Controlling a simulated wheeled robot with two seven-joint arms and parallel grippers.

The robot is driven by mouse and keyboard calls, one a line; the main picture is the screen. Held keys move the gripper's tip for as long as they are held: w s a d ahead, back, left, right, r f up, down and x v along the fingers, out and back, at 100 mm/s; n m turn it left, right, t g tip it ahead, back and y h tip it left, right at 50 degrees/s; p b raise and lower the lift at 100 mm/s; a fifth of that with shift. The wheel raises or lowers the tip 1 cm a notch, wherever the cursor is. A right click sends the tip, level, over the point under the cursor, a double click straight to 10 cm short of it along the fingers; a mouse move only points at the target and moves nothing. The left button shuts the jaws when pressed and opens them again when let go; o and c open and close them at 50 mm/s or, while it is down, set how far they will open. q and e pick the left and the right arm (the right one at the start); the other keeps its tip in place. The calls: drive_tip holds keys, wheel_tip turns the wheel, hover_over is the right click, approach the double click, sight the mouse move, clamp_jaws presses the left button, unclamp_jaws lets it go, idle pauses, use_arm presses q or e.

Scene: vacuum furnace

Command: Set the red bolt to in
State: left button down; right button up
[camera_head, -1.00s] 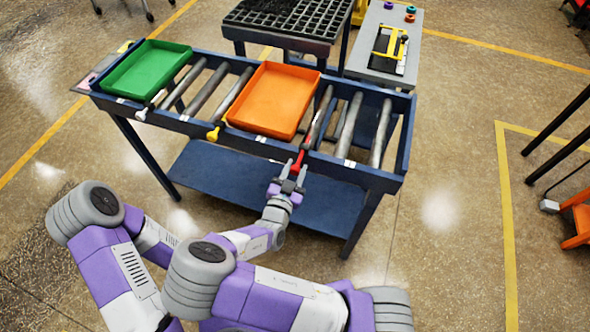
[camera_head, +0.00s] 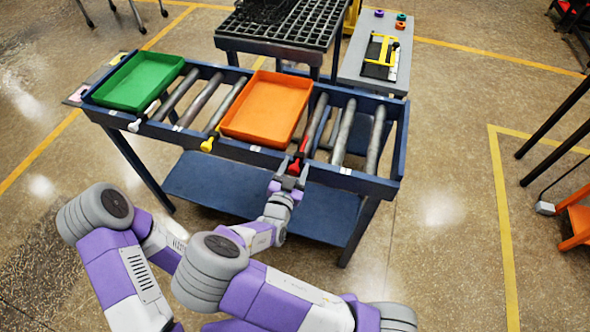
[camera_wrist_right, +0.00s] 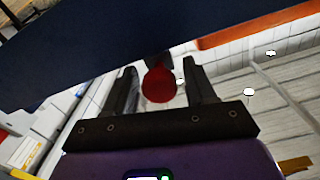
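The red bolt (camera_head: 296,166) is at the front rail of the blue roller bench, right of the orange tray. Its knob end sticks out past the rail, and its rod runs back between the rollers. My right gripper (camera_head: 288,184) is just in front of this knob. In the right wrist view the round red knob (camera_wrist_right: 159,84) sits between the two dark fingers (camera_wrist_right: 163,92), with a visible gap to the right finger. The fingers are apart. My left gripper is not in view; part of my left arm shows at the lower left.
The orange tray (camera_head: 267,137) and green tray (camera_head: 138,105) rest on the bench (camera_head: 345,180). A yellow bolt (camera_head: 207,144) and a white bolt (camera_head: 135,125) stick out at the same rail. A black grid table (camera_head: 280,48) and grey stand (camera_head: 346,68) are behind.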

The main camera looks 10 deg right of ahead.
drive_tip(key=shift+o, duration=0.2)
drive_tip(key=shift+s+a, duration=0.1)
drive_tip(key=shift+s, duration=0.05)
drive_tip(key=v, duration=0.7)
drive_tip(key=shift+s, duration=0.15)
drive_tip(key=s+d+f+n+g+y, duration=0.1)
drive_tip(key=s+d+f+g, duration=0.15)
drive_tip(key=f, duration=0.35)
drive_tip(key=s+d+f+n+g+y, duration=0.1)
drive_tip(key=s+d+f+g+y, duration=0.1)
drive_tip(key=f+g, duration=0.35)
drive_tip(key=s+d+f+n+g+y, duration=0.1)
drive_tip(key=s+d+f, duration=0.1)
drive_tip(key=f, duration=0.5)
drive_tip(key=s+a+f+n+g+y, duration=0.1)
drive_tip(key=s+a+g+y, duration=0.1)
drive_tip(key=s+g+y, duration=0.1)
drive_tip(key=s+a+f+n+g+y, duration=0.1)
drive_tip(key=s+a+g+y, duration=0.1)
drive_tip(key=s+y, duration=0.4)
drive_tip(key=shift+s+a+f+n+g, duration=0.25)
drive_tip(key=shift+s+g, duration=0.35)
drive_tip(key=shift+s, duration=0.6)
